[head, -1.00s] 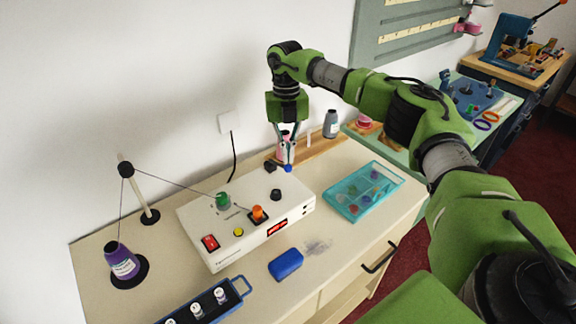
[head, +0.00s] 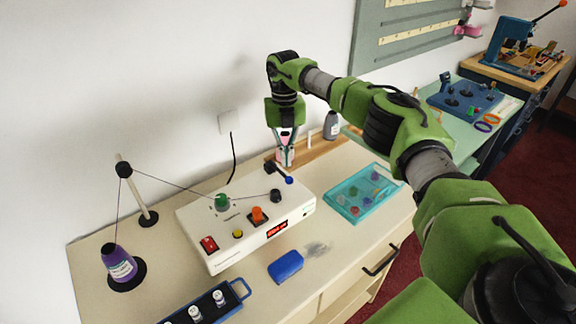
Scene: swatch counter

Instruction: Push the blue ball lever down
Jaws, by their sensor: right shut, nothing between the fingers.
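The blue ball (head: 289,180) is on the end of a short dark lever at the back right corner of the white machine (head: 225,258). The lever slopes down from its black pivot (head: 270,167) toward the ball. My right gripper (head: 286,163) points down just above and behind the ball, shut and empty. A small gap seems to show between its fingertips and the ball, though contact is hard to judge. My left gripper is not in view.
The machine carries a red switch (head: 209,244), yellow button (head: 238,233), orange knob (head: 257,214), green knob (head: 222,200) and black knob (head: 276,196). A teal tray (head: 335,205) stands right, a blue block (head: 286,266) in front. A purple thread cone (head: 120,265) stands left.

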